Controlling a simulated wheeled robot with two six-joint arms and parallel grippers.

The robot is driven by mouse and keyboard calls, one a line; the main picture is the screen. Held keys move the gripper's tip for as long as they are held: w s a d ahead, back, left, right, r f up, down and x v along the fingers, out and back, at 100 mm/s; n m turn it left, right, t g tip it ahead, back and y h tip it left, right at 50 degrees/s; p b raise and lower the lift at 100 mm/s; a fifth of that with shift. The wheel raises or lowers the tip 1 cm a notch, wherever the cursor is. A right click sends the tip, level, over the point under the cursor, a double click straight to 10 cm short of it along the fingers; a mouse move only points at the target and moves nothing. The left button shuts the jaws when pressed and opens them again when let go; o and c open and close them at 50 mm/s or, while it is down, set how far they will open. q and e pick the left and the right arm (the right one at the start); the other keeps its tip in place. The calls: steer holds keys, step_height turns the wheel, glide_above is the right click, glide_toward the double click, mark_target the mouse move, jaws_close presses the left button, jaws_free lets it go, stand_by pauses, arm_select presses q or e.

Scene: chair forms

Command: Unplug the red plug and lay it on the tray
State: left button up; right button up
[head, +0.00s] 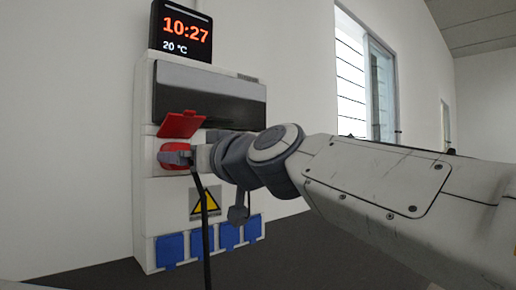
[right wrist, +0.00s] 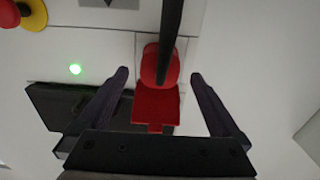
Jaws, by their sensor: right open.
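The red plug (right wrist: 152,66) sits at the socket on the white cabinet (head: 150,200), with its black cable (right wrist: 171,30) running from it. Red also shows there in the head view, partly behind my gripper, and I cannot tell plug from socket. A red flap (head: 181,124) stands open above the socket; it also shows in the right wrist view (right wrist: 157,104). My right gripper (head: 178,158) is at the socket. In the right wrist view its fingers (right wrist: 159,74) are apart, one on each side of the plug, with gaps. My left gripper and the tray are not in view.
The cabinet carries a dark cover (head: 208,97), a clock display (head: 182,30), a warning sign (head: 205,201) and several blue sockets (head: 202,243). The cable (head: 206,245) hangs down in front of the cabinet.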

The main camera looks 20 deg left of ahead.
steer(key=shift+p+x, duration=0.7)
steer(key=shift+x, duration=1.75)
steer(key=shift+b, duration=0.3)
jaws_close()
steer(key=shift+s+d, duration=0.15)
steer(key=shift+d, duration=0.1)
steer(key=shift+b+v, duration=0.8)
steer(key=shift+v, duration=0.3)
steer(key=shift+d, duration=0.25)
steer(key=shift+b+v, duration=1.05)
steer(key=shift+v, duration=0.4)
